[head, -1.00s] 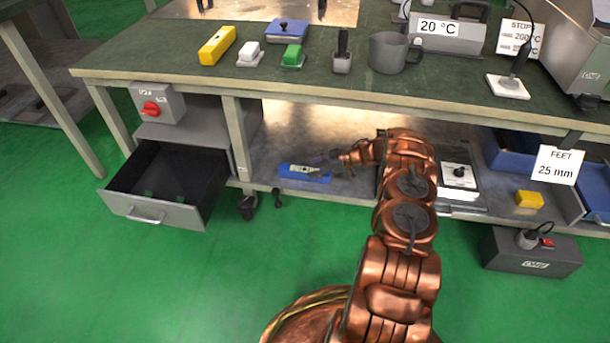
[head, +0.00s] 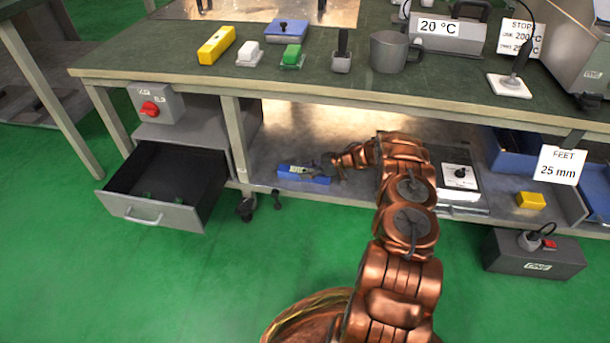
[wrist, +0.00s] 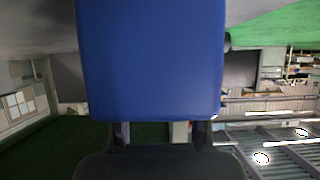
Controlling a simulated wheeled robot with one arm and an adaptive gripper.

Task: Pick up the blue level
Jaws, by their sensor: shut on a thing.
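The blue level (head: 301,174) is a blue block with a pale label, at the lower shelf under the workbench in the head view. My gripper (head: 326,168) reaches it from the right and is shut on it. In the wrist view the blue level (wrist: 150,60) fills the top middle, close to the camera, with the dark gripper parts just below it. The finger contacts are mostly hidden. I cannot tell whether the level is clear of the shelf.
The bench top (head: 150,68) overhangs the lower shelf (head: 290,131). An open drawer (head: 160,215) juts out at the left. A white-topped box (head: 460,178) and a yellow block (head: 530,201) lie to the right. The green floor in front is open.

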